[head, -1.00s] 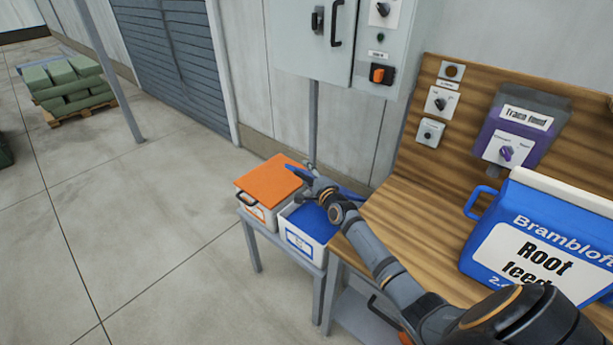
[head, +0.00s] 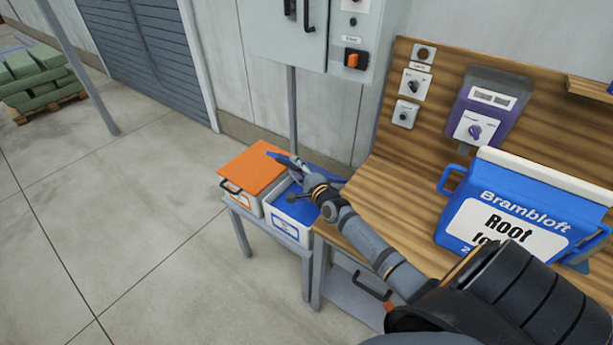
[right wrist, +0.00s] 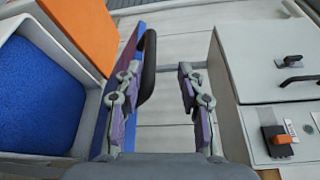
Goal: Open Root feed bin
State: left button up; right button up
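The white bin with the blue trim (head: 291,229) stands on a low stand, and its label is too small to read. Its lid (head: 328,178) is raised at the back, seen nearly edge-on, and blue contents (head: 285,207) show inside. In the right wrist view the open bin with blue granules (right wrist: 38,100) is at left, and the lid (right wrist: 130,50) stands up with a black handle (right wrist: 148,68). My right gripper (right wrist: 160,92) is open around this handle's side, with the handle close to its left finger. In the head view the right gripper (head: 288,163) is at the lid. My left gripper is out of view.
An orange-lidded bin (head: 250,168) stands closed to the left. A blue Brambloft Root feed container (head: 510,215) is on the wooden bench (head: 385,200) at right. A grey cabinet (head: 305,35) hangs on the wall behind.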

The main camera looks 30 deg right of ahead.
jog(key=shift+s, duration=0.35)
jog(key=s+p, duration=0.2)
jog(key=s, duration=0.3)
jog(key=shift+s+a+r+p, duration=0.1)
jog(key=shift+s+a+p, duration=0.05)
jog(key=shift+s+p, duration=0.2)
dwell(0.3)
